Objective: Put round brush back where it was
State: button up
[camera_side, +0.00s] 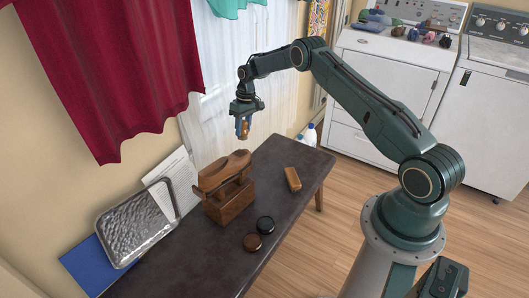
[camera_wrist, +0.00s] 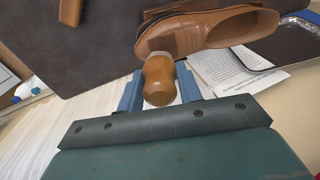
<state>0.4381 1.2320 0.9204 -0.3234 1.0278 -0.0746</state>
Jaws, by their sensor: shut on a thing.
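The round brush (camera_wrist: 159,78) has a turned, glossy orange-brown wooden handle. My gripper (camera_side: 243,126) is shut on it, with a blue finger on each side in the wrist view (camera_wrist: 160,92). In the side view the brush (camera_side: 244,130) hangs in the air above the far edge of the dark table, behind and above the wooden shoe-shine box (camera_side: 228,203). A brown leather shoe (camera_side: 228,168) sits on top of the box; it also shows in the wrist view (camera_wrist: 205,32).
The dark table (camera_side: 285,215) bears a rectangular wooden brush (camera_side: 293,179), a black tin (camera_side: 265,223) and a brown tin (camera_side: 252,242). A metal tray (camera_side: 135,222), a printed sheet (camera_side: 175,183) and a blue folder (camera_side: 92,266) lie at the left. Curtains hang behind.

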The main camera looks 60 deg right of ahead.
jog(key=s+f+m+h, duration=0.1)
jog(key=s+f, duration=0.4)
jog(key=s, duration=0.3)
jog(key=s+f+m+h, duration=0.1)
jog(key=s+f+m, duration=0.1)
jog(key=s+f, duration=0.3)
jog(key=shift+s+d+m, duration=0.25)
jog(key=shift+s+m, duration=0.05)
jog(key=shift+s, duration=1.4)
notch_tip(320, 180, down, 16)
jog(key=shift+f, duration=0.15)
jog(key=shift+f, duration=1.9)
jog(key=o, duration=1)
jog(key=shift+f, duration=0.1)
